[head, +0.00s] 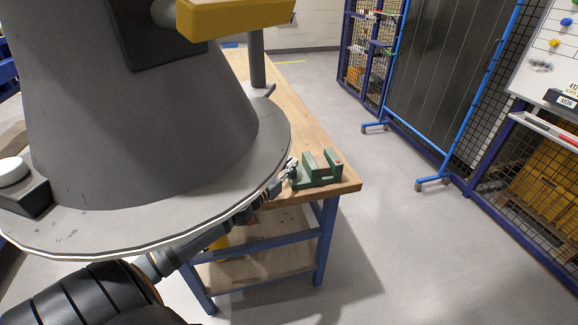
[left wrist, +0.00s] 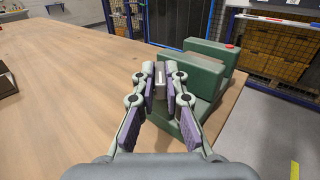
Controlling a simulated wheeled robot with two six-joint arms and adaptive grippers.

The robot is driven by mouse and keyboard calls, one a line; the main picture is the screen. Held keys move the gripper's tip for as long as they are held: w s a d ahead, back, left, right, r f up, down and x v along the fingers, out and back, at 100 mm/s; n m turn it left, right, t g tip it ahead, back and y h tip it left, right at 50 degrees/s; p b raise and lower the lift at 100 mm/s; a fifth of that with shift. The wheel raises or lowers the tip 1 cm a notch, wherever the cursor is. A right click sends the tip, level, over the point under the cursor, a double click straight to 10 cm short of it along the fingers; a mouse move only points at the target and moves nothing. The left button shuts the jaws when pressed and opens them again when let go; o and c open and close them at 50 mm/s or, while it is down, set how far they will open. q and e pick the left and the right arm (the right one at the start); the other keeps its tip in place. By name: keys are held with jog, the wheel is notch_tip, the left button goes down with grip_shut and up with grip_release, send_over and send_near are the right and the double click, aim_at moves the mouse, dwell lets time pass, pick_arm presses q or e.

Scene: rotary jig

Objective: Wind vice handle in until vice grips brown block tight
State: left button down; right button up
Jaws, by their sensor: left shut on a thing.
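The green vice (head: 318,181) stands near the bench's corner. The brown block (head: 321,163) sits between its jaws in the head view; I cannot tell how closely the jaws press on it. In the left wrist view the green vice body (left wrist: 190,67) is just beyond my fingers, and the block is mostly hidden. My left gripper (head: 288,170) is at the vice's left end. In the left wrist view its purple-padded fingers (left wrist: 160,82) are shut on a light metal piece, the vice handle (left wrist: 159,74). My right gripper is not in view.
The wooden bench top (left wrist: 70,75) is mostly clear left of the vice. A dark brown object (left wrist: 7,82) lies at its left edge. A red button-like spot (head: 339,161) is on the vice's far end. Open floor (head: 400,240) lies right of the bench.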

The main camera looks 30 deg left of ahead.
pick_arm(q)
jog(key=c, duration=1.4)
grip_release()
jog(key=shift+s, duration=0.3)
jog(key=s, duration=0.6)
jog(key=shift+s+a, duration=0.1)
jog(key=shift+s, duration=0.35)
